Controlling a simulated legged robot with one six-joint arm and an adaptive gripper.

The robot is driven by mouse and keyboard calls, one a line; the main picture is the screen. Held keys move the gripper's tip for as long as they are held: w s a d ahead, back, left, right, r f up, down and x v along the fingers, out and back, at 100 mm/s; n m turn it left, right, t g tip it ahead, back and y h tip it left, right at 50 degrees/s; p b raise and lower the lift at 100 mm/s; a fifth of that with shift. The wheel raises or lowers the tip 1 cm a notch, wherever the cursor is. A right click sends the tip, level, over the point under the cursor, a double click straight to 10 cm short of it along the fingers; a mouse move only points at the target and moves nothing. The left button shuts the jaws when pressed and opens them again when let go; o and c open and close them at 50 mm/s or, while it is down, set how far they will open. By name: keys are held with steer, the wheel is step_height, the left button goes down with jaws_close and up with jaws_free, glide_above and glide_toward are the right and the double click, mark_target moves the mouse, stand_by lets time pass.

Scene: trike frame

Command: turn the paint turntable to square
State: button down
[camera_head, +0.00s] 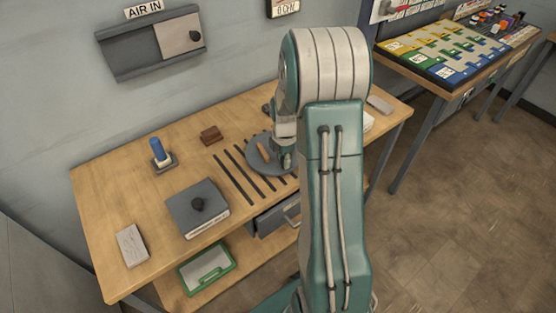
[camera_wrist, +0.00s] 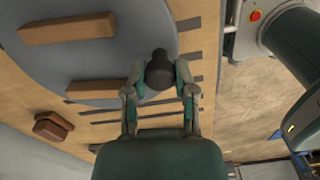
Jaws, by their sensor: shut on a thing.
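The paint turntable (camera_wrist: 115,55) is a round grey disc on the wooden bench, and it also shows in the head view (camera_head: 254,160), partly hidden by my arm. Two wooden bars lie on it, a longer one (camera_wrist: 67,28) and a shorter-looking one (camera_wrist: 95,88). A dark upright knob (camera_wrist: 160,70) stands near the disc's rim. My gripper (camera_wrist: 161,80) is shut on this knob, with one finger on each side. In the head view my gripper (camera_head: 287,160) is at the disc's right side, mostly behind my arm.
Dark parallel strips (camera_head: 237,180) lie beside the disc on the bench (camera_head: 110,190). A grey block with a black knob (camera_head: 197,206), a blue cylinder on a stand (camera_head: 157,150) and a brown block (camera_head: 211,135) stand to the left. A drawer (camera_head: 277,217) sits below.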

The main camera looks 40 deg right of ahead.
steer(key=shift+d+f+n, duration=0.1)
steer(key=shift+d+n, duration=0.55)
steer(key=shift+n, duration=0.35)
steer(key=shift+c, duration=2.1)
jaws_free()
steer(key=shift+d, duration=0.1)
step_height(320, 180, up, 12)
